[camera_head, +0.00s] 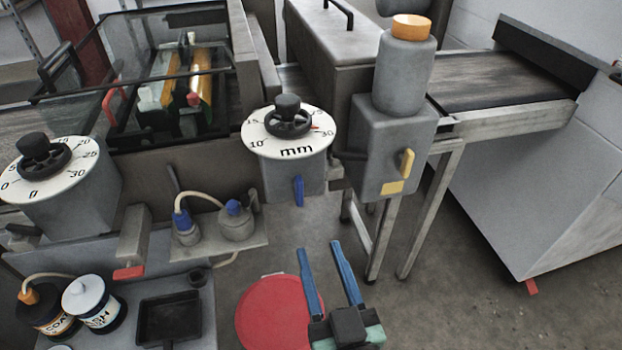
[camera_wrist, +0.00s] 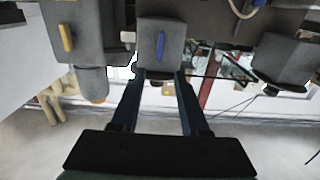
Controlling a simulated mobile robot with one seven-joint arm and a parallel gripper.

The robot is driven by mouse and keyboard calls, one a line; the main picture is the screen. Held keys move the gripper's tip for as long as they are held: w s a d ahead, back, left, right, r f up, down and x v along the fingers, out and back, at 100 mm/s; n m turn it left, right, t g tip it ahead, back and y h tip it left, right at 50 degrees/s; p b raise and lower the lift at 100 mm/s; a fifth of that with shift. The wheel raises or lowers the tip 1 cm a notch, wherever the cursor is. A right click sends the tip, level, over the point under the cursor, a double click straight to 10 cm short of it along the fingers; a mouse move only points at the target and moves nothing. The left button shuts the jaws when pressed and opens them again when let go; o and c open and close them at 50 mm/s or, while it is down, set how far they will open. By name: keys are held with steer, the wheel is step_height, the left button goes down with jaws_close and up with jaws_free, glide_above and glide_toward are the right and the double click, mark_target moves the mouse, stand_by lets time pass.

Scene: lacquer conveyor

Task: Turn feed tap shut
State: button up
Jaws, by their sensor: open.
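No label marks the feed tap, so I cannot tell which handle it is. A yellow lever (camera_head: 407,162) stands nearly upright on a grey box (camera_head: 372,135) under an orange-capped bottle (camera_head: 397,75); it also shows in the wrist view (camera_wrist: 66,37). A blue lever (camera_head: 298,191) hangs upright below the mm dial (camera_head: 290,132); it shows in the wrist view (camera_wrist: 160,45) too. A red-tipped handle (camera_head: 130,271) is at lower left. My gripper (camera_head: 319,246) is open and empty, its blue fingers below and apart from the blue lever. The wrist view shows the fingers (camera_wrist: 160,75) spread.
A second dial (camera_head: 45,165) stands at left. Blue-capped pots (camera_head: 237,222) with a hose sit on a shelf left of the blue lever. Jars (camera_head: 95,303) and a black tray (camera_head: 169,318) are lower left. A red-lidded bin (camera_head: 270,315) is beside my gripper. A conveyor (camera_head: 490,85) is at right.

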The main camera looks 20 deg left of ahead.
mark_target(301, 193)
steer(key=p+x, duration=0.3)
steer(key=x, duration=1)
jaws_close()
